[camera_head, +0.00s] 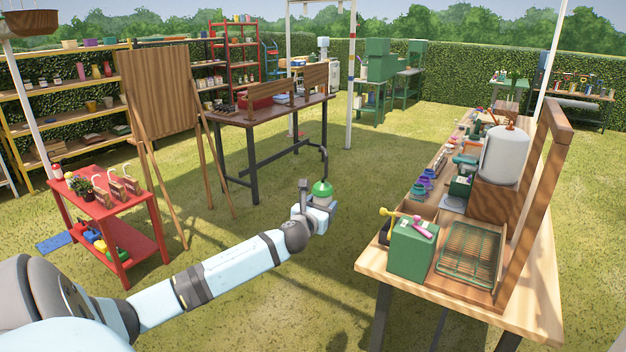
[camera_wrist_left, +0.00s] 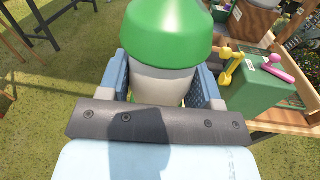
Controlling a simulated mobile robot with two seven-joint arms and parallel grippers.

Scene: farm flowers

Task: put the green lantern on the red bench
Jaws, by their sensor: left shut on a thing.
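The green lantern (camera_head: 321,188) has a green domed top and a pale body. My left gripper (camera_head: 318,205) is shut on it and holds it upright in the air, over the grass between the tables. In the left wrist view the lantern (camera_wrist_left: 170,40) fills the space between the two blue fingers of the gripper (camera_wrist_left: 165,85); its lower part is partly hidden by the wrist. The red bench (camera_head: 98,207) stands at the left, a small red two-level stand, well apart from the lantern. My right gripper is in neither view.
The bench top holds a potted plant (camera_head: 82,187) and several small items; its right front part looks clear. A wooden easel (camera_head: 160,95) stands just behind it. A wooden worktable (camera_head: 460,285) with a green box (camera_head: 412,250) is at right. Open grass lies between.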

